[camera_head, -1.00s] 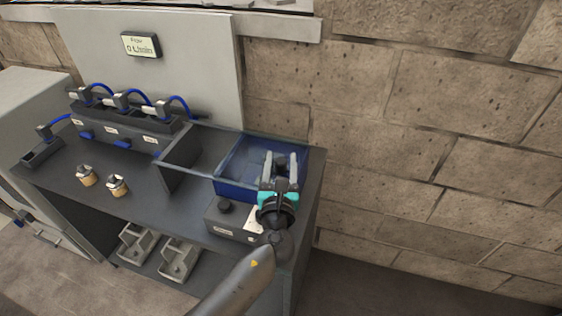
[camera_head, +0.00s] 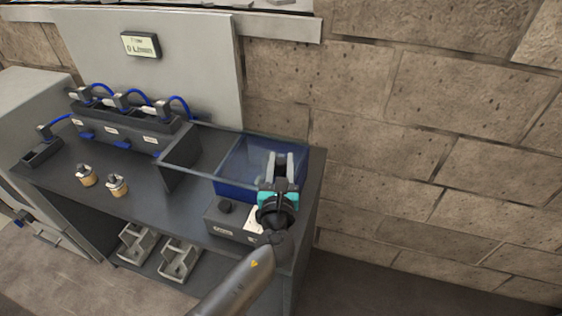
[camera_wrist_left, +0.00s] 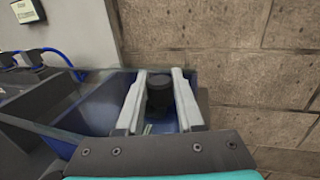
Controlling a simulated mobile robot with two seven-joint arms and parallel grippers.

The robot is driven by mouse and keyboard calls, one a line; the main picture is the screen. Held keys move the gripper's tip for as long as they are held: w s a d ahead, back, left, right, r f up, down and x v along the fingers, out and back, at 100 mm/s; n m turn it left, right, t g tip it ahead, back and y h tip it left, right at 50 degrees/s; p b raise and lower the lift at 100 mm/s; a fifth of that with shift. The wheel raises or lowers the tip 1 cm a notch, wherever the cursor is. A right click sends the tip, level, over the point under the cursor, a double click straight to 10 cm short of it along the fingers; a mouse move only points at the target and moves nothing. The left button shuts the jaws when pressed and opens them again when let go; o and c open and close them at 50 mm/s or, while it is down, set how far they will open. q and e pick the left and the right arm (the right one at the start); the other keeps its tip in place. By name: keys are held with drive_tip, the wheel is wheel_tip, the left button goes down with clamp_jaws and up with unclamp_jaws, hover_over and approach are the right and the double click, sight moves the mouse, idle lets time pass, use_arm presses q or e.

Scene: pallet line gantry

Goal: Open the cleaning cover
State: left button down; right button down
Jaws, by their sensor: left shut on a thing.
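The cleaning cover (camera_head: 190,168) is a clear, bluish transparent panel at the right end of the grey bench. It lies over a dark compartment and a blue basin (camera_head: 236,189), and looks down. My left gripper (camera_head: 280,160) is over the basin, its two grey fingers pointing toward the wall. In the left wrist view the fingers (camera_wrist_left: 158,88) are on either side of a dark round knob (camera_wrist_left: 160,97), shut on it. The knob's lower part and its join to the cover are hard to make out. My right gripper is not in view.
A grey control box with a black dial (camera_head: 225,206) stands in front of the basin, close under my left wrist. The block wall (camera_head: 420,130) is behind and right. Hose connectors (camera_head: 118,106), two small brass-coloured fittings (camera_head: 117,185) and lower grey trays (camera_head: 178,259) are to the left.

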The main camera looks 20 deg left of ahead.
use_arm(q)
drive_tip(key=shift+a, duration=0.1)
idle(0.5)
drive_tip(key=a, duration=1.7)
drive_tip(key=shift+w, duration=0.3)
drive_tip(key=shift+a, duration=0.1)
drive_tip(key=c, duration=0.5)
unclamp_jaws()
drive_tip(key=shift+c, duration=0.2)
drive_tip(key=v, duration=1.5)
drive_tip(key=shift+b, duration=0.45)
